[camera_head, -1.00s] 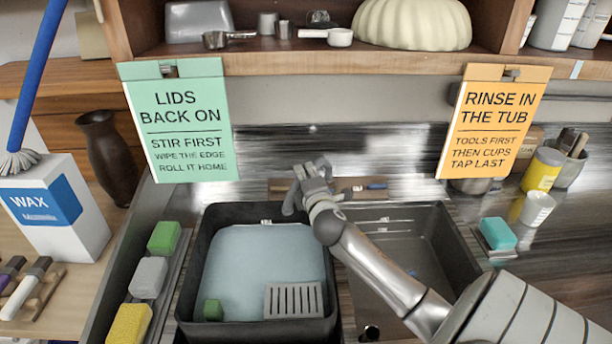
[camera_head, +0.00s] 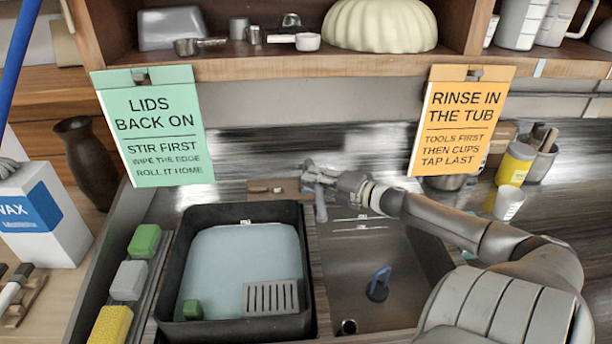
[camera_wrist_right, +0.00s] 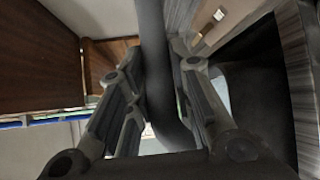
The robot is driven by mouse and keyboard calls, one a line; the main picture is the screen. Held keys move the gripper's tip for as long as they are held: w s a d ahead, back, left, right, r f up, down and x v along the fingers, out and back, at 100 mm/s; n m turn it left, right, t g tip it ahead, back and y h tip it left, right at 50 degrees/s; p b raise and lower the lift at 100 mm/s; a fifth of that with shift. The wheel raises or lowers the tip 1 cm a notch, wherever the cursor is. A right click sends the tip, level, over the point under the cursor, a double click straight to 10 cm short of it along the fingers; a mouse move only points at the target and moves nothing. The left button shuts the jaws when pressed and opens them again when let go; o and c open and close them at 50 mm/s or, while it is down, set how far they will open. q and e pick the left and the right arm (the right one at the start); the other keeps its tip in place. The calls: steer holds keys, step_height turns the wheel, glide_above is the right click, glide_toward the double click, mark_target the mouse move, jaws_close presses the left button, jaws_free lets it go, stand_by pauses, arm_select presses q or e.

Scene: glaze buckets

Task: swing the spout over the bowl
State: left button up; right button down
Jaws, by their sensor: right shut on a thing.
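My right gripper (camera_head: 318,184) is behind the sink, near the divider between the black tub and the bare basin. In the right wrist view its fingers (camera_wrist_right: 150,72) are closed around a dark curved tube, the spout (camera_wrist_right: 157,95). In the head view the gripper mostly hides the spout, and I cannot tell its tip from the fingers. The bowl, a bare metal sink basin (camera_head: 345,275), lies to the right of the tub, partly covered by my right arm. My left gripper is not in view.
The black tub (camera_head: 168,300) holds pale blue water, a grey grate (camera_head: 270,297) and a green block (camera_head: 192,309). A blue-handled thing (camera_head: 378,284) is in the basin. Sponges (camera_head: 128,280) line the left. Two hanging signs (camera_head: 155,135) and a shelf (camera_head: 300,67) are above.

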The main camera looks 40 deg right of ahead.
steer(key=shift+s+d+n+g+y+b, duration=0.35)
steer(key=shift+d+n+y+b, duration=0.4)
steer(key=shift+y, duration=0.2)
steer(key=shift+s+d+n+g+y+b, duration=0.25)
steer(key=shift+s+d+n+y+b, duration=0.1)
steer(key=shift+d+n+y+b, duration=0.5)
steer(key=shift+a, duration=0.15)
steer(key=c, duration=1.3)
jaws_free()
steer(key=shift+v, duration=3.75)
steer(key=shift+f, duration=0.1)
steer(key=shift+c, duration=0.3)
